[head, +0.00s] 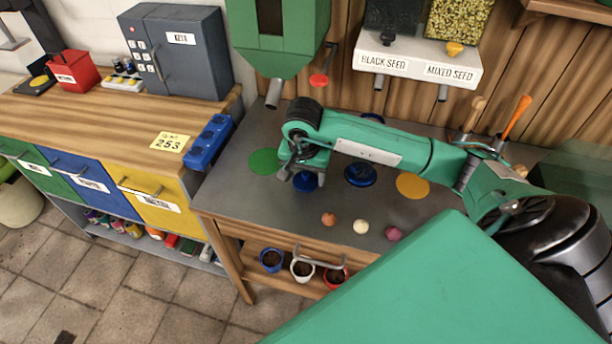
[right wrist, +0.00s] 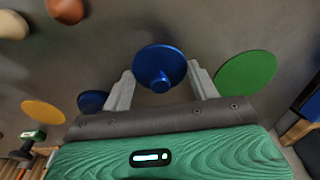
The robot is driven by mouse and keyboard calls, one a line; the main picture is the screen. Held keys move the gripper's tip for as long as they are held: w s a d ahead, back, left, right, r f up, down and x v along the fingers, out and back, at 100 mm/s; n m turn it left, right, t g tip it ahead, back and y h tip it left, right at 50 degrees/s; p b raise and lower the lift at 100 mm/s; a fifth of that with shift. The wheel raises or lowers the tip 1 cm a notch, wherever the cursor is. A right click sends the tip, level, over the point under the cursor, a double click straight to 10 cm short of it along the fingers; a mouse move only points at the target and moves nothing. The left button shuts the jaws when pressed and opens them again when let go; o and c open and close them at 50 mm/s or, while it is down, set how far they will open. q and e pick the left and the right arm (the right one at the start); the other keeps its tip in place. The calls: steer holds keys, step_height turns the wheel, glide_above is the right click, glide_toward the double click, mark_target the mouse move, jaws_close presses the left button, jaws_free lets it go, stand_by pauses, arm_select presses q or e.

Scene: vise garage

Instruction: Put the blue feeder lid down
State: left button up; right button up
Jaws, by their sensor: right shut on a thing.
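The blue lid (right wrist: 160,62), a round disc with a knob, is between the two fingers of my right gripper (right wrist: 161,72) in the right wrist view. My left gripper is not in view.
A yellow disc (head: 412,185) lies farther right. Orange, cream and pink balls (head: 361,227) lie near the bench's front. A blue caddy (head: 208,143) is at the left edge. A green hopper (head: 285,40) hangs behind, and a white seed shelf (head: 418,66) is on the wall.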

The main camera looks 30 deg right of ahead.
steer(key=shift+f, duration=0.7)
steer(key=shift+f, duration=0.2)
